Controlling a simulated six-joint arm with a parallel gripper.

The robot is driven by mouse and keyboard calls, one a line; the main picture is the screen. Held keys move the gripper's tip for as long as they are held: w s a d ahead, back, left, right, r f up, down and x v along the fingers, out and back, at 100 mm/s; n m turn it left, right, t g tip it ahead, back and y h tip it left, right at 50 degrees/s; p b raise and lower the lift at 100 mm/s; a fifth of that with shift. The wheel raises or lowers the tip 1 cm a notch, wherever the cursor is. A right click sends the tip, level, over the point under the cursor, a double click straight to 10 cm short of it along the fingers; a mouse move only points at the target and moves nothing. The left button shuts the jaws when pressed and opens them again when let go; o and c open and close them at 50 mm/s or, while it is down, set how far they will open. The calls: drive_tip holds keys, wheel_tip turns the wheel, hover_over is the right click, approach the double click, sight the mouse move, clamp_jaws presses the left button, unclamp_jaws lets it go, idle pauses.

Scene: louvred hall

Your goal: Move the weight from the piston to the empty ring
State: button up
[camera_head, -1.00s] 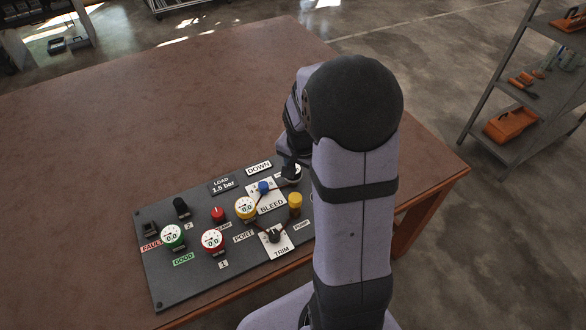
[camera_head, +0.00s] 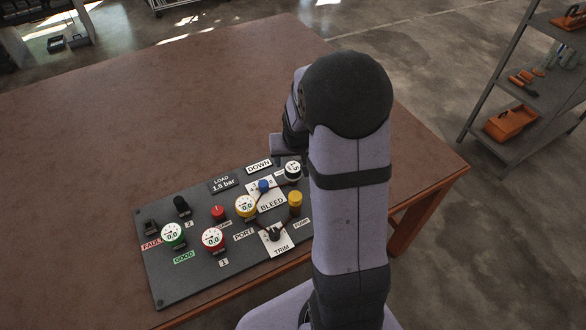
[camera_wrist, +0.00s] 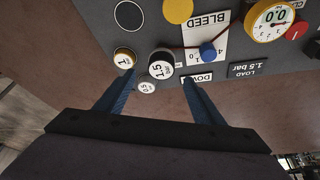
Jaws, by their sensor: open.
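A black weight with a white top marked 1.5 (camera_wrist: 160,66) stands upright at the panel's edge in the wrist view, and also shows in the head view (camera_head: 292,169). Whatever is under it is hidden, so I cannot see the piston. A weight marked 1 (camera_wrist: 124,58) and a smaller one marked 0.5 (camera_wrist: 146,86) are beside it. An empty ring, a dark disc with a white outline (camera_wrist: 128,14), lies flat on the panel. My gripper (camera_wrist: 159,78) is open and empty, its fingertips either side of the 1.5 weight's line and short of it.
The dark panel (camera_head: 170,285) carries gauges, a yellow knob (camera_head: 295,199), a blue knob (camera_head: 264,185) on the BLEED plate and a red knob (camera_head: 217,212). The brown table (camera_head: 120,120) is clear behind it. My arm covers the panel's right end in the head view.

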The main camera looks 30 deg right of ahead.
sight(293, 167)
drive_tip(key=shift+a+p+x, duration=0.2)
drive_tip(key=shift+p+x, duration=0.2)
drive_tip(key=shift+x, duration=1.6)
drive_tip(key=shift+w+d+f, duration=0.1)
drive_tip(key=shift+f, duration=0.65)
drive_tip(key=shift+r, duration=0.1)
clamp_jaws()
drive_tip(key=shift+w+r, duration=0.1)
wheel_tip(293, 167, up, 10)
drive_tip(key=shift+b, duration=0.3)
